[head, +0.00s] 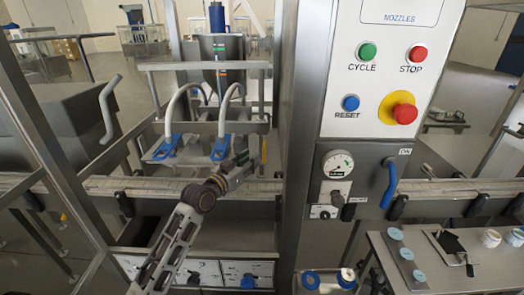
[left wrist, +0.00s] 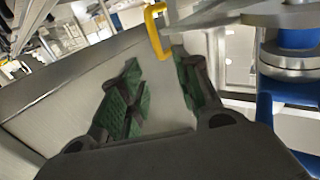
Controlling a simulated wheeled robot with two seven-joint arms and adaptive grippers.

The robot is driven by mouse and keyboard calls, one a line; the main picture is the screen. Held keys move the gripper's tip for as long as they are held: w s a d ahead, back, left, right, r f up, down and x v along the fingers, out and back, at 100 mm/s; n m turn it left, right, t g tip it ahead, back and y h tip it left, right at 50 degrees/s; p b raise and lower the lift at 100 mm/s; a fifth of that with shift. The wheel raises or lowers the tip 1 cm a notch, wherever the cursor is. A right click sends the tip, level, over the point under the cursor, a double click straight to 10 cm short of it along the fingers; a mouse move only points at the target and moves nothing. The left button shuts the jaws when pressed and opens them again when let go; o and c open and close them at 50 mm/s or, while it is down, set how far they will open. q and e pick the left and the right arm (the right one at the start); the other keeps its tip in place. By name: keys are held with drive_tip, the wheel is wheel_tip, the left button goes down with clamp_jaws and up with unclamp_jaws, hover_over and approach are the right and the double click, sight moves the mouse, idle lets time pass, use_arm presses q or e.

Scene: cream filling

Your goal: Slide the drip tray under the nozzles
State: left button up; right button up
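A flat grey metal plate (head: 152,154) shows low behind the two blue-levered nozzles (head: 221,147). I cannot tell whether it is the drip tray. My left gripper (head: 248,168) is just right of and below the right nozzle, above the conveyor, partly hidden by its own wrist. In the left wrist view, its green-padded fingers (left wrist: 160,95) are apart with nothing between them. A yellow handle (left wrist: 155,30) stands just beyond the fingertips; what it belongs to is unclear.
The conveyor (head: 110,186) runs across below the nozzles. A steel post and control panel (head: 375,90) stand close on the right of my left gripper. A blue cylindrical part (left wrist: 290,95) is close at the right in the left wrist view. A side table (head: 390,275) holds small items.

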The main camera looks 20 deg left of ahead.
use_arm(q)
drive_tip(key=x, duration=0.7)
drive_tip(key=shift+w+p, duration=0.35)
drive_tip(key=shift+p, duration=0.1)
use_arm(e)
drive_tip(key=shift+s+a+r, duration=0.2)
drive_tip(key=shift+a+r, duration=0.05)
drive_tip(key=shift+a, duration=0.25)
drive_tip(key=shift+s+a+r, duration=0.2)
drive_tip(key=shift+a, duration=0.25)
use_arm(q)
drive_tip(key=shift+d, duration=0.1)
drive_tip(key=shift+c, duration=0.3)
use_arm(e)
drive_tip(key=shift+d, duration=0.1)
use_arm(q)
drive_tip(key=shift+f, duration=0.1)
clamp_jaws()
use_arm(e)
drive_tip(key=shift+w+d, duration=0.15)
drive_tip(key=shift+d, duration=0.5)
